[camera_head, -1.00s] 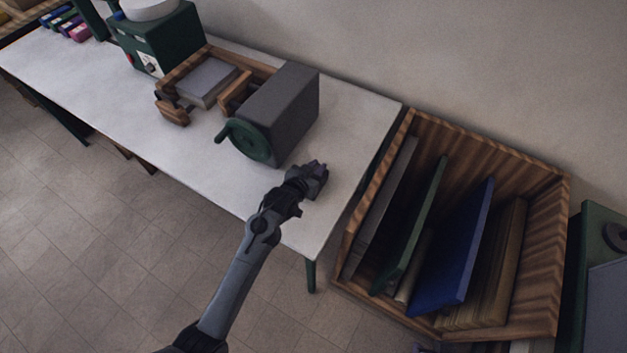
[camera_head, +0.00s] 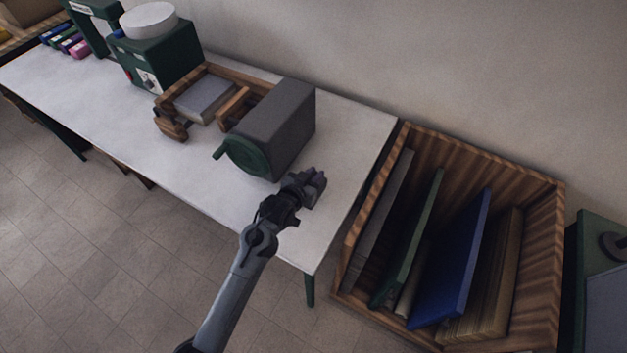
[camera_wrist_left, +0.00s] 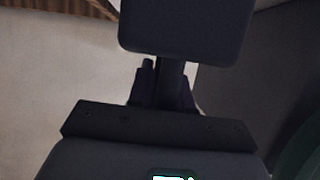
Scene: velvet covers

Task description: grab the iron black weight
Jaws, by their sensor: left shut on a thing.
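The black iron weight (camera_wrist_left: 185,28) shows large and dark at the top of the left wrist view, with a narrow stem below its wide block. My left gripper (camera_wrist_left: 164,86) is shut on that stem. In the head view my left gripper (camera_head: 311,187) is over the right end of the white table (camera_head: 345,135), just right of the grey box-shaped press with a green wheel. The weight is hard to tell from the dark fingers there. I cannot tell whether it touches the tabletop. My right gripper is not in view.
The grey press (camera_head: 285,125) stands close beside the gripper. A wooden frame (camera_head: 175,125) and a green machine (camera_head: 160,60) stand further left. A wooden crate (camera_head: 350,255) with upright boards is right of the table. The table's right end is mostly clear.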

